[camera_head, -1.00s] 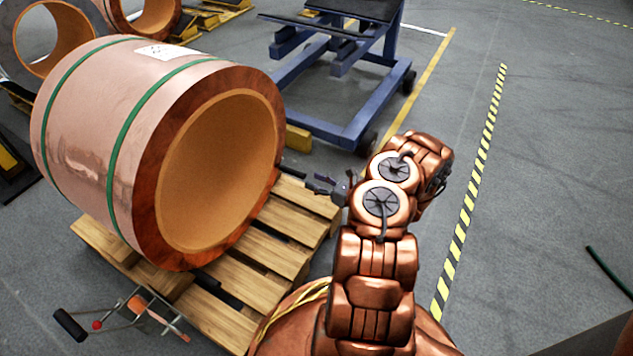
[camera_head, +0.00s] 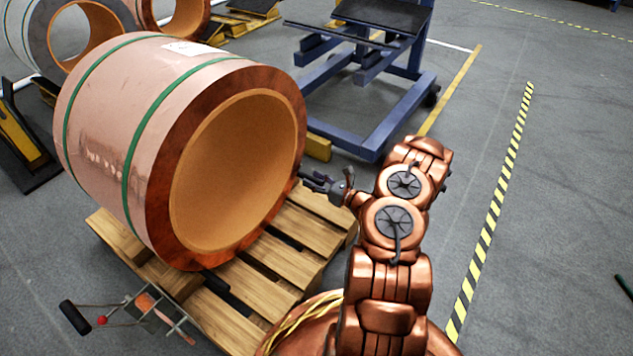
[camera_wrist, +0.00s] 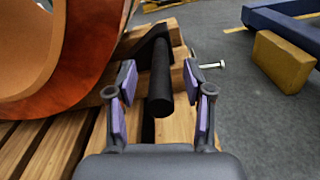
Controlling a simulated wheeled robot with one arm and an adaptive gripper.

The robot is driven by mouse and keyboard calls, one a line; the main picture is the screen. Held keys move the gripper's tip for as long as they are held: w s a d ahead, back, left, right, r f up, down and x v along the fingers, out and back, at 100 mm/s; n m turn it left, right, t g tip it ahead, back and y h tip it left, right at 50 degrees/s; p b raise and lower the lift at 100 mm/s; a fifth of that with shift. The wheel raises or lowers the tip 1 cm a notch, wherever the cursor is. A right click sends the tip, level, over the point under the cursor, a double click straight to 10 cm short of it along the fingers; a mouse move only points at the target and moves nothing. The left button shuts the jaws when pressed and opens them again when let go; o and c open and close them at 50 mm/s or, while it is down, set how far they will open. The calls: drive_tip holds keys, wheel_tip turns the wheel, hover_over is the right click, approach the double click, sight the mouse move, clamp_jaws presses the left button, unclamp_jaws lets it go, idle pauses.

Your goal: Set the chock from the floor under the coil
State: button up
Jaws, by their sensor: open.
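The large copper foil coil (camera_head: 110,110) with two green straps lies on its side on a wooden pallet (camera_head: 268,292). A wooden chock (camera_wrist: 178,38) with a dark sloping face sits beside the coil's lower right side in the wrist view. I cannot tell whether it touches the coil. A black cylindrical handle (camera_wrist: 160,80) points from it toward me. My gripper (camera_wrist: 160,88) is open, with its purple-padded fingers on either side of the handle. In the head view my gripper (camera_head: 318,182) is small at the coil's right edge, and the chock is largely hidden there.
A blue stand (camera_head: 375,120) on casters is behind, with a yellow block (camera_wrist: 283,60) on the floor by it. A strapping tool (camera_head: 145,308) is at lower left. A bolt (camera_wrist: 208,65) sticks out beside my right finger.

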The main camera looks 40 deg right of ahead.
clamp_jaws()
idle(0.3)
drive_tip(key=shift+a, duration=0.1)
drive_tip(key=s+a+p, duration=0.1)
drive_tip(key=s+a, duration=0.1)
drive_tip(key=a, duration=0.4)
idle(0.6)
drive_tip(key=shift+c, duration=1.2)
unclamp_jaws()
drive_tip(key=shift+a, duration=0.1)
drive_tip(key=shift+o, duration=1.2)
drive_tip(key=shift+d, duration=0.2)
drive_tip(key=shift+d, duration=0.1)
